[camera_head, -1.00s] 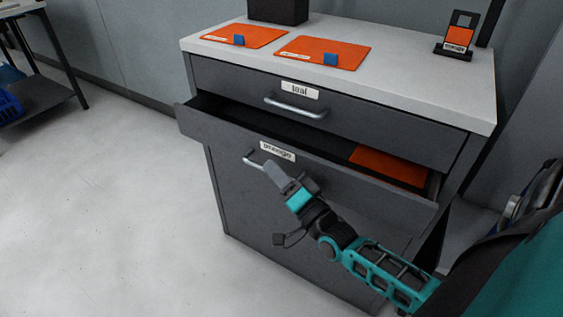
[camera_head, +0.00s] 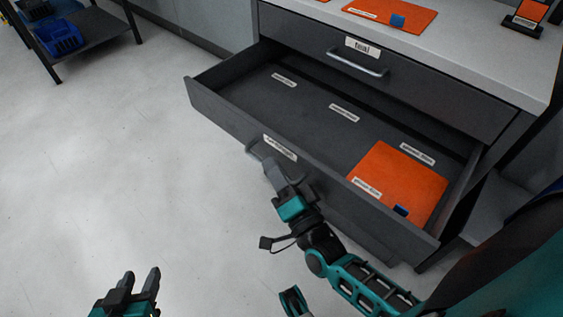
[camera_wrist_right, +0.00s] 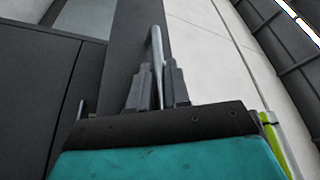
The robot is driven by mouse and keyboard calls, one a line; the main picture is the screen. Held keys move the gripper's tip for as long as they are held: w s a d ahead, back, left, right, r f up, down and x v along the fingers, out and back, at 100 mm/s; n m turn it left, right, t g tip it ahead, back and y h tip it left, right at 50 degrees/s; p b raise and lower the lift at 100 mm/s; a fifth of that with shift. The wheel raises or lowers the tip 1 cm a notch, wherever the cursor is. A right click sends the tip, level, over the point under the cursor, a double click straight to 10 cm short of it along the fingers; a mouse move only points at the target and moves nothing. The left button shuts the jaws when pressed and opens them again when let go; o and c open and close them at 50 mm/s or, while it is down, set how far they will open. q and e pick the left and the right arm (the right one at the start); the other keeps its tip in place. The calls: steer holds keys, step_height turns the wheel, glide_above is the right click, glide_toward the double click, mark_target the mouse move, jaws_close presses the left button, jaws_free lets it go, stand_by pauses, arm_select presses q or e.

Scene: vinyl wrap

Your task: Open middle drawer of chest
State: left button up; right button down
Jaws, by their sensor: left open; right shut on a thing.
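The grey chest's middle drawer (camera_head: 220,118) stands pulled well out in the head view. Inside it an orange sheet (camera_head: 405,180) with a small blue piece lies at the right, and several white labels mark the drawer floor. My right gripper (camera_head: 268,163) is shut on the drawer's metal handle (camera_head: 256,150). In the right wrist view the handle bar (camera_wrist_right: 157,55) runs between the two fingers (camera_wrist_right: 157,85). My left gripper (camera_head: 142,285) is open and empty, low at the left over the floor, apart from the chest. The top drawer (camera_head: 400,75), labelled teal, is closed.
The white chest top (camera_head: 480,50) carries orange sheets (camera_head: 395,14) with a blue piece and a small stand (camera_head: 526,15) at the right. A dark shelf rack (camera_head: 95,42) with a blue bin (camera_head: 58,38) stands at the far left. The floor left of the drawer is clear.

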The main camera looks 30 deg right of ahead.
steer(key=shift+s+a, duration=0.1)
steer(key=shift+a, duration=0.05)
arm_select(q)
steer(key=shift+d+r, duration=0.1)
arm_select(e)
steer(key=c, duration=1.4)
jaws_free()
steer(key=shift+c, duration=0.2)
steer(key=shift+f, duration=0.1)
